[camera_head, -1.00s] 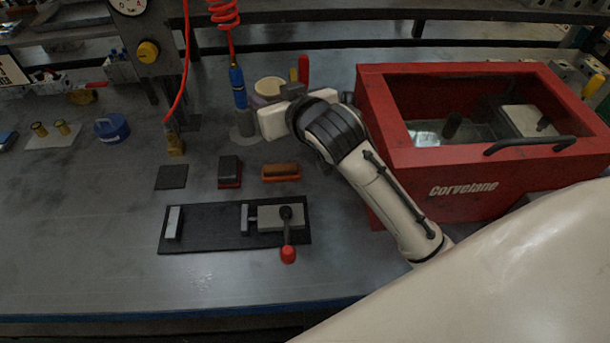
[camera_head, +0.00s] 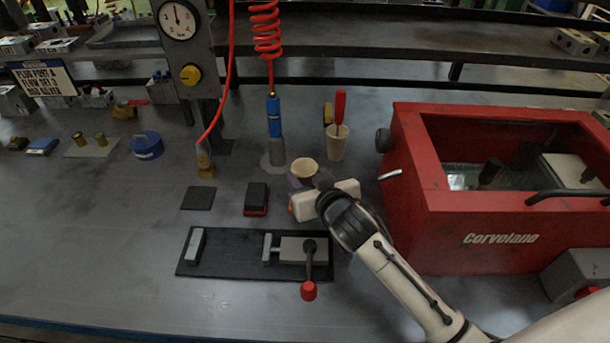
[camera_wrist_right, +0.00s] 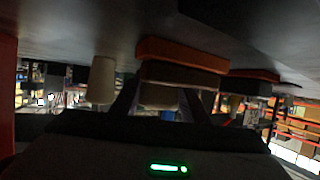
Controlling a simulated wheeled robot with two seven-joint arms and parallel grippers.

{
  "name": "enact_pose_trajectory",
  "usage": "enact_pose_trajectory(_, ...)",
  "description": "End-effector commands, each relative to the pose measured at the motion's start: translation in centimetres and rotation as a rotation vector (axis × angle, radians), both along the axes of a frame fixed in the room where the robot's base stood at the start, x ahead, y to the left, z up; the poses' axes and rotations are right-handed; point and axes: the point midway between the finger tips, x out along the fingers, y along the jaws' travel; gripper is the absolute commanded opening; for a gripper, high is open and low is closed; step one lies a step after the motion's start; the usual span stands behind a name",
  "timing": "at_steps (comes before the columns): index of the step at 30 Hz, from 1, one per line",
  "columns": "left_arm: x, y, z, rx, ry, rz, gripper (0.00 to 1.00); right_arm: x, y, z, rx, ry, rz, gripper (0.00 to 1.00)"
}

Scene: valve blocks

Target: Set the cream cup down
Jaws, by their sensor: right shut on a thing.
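The cream cup (camera_head: 305,168) is between the fingers of my right gripper (camera_head: 304,184), which is shut on it. In the right wrist view the cup (camera_wrist_right: 158,96) shows partly between the two dark fingers. Whether its base touches the bench is hidden in the head view. A second, similar pale cup (camera_head: 337,148) stands behind and to the right, holding tools with a red and a yellow handle. My left gripper is not in view.
An orange-backed brush (camera_wrist_right: 182,56) lies close to the held cup, mostly hidden behind my gripper in the head view. A dark block (camera_head: 256,197), black square pad (camera_head: 198,198) and clamp plate (camera_head: 228,262) lie nearby.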

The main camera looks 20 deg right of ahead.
Motion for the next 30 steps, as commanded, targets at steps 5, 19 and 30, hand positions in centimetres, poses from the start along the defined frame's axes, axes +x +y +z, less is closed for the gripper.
enact_pose_trajectory(5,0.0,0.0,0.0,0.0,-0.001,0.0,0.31,0.0,0.0,0.1,0.001,-0.002,0.0,0.19)
enact_pose_trajectory(19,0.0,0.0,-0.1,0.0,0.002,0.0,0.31,0.0,0.0,-0.2,0.001,-0.001,0.0,0.6)
enact_pose_trajectory(30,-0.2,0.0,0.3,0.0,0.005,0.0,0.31,-3.3,0.0,1.5,0.003,-0.001,0.0,0.6)
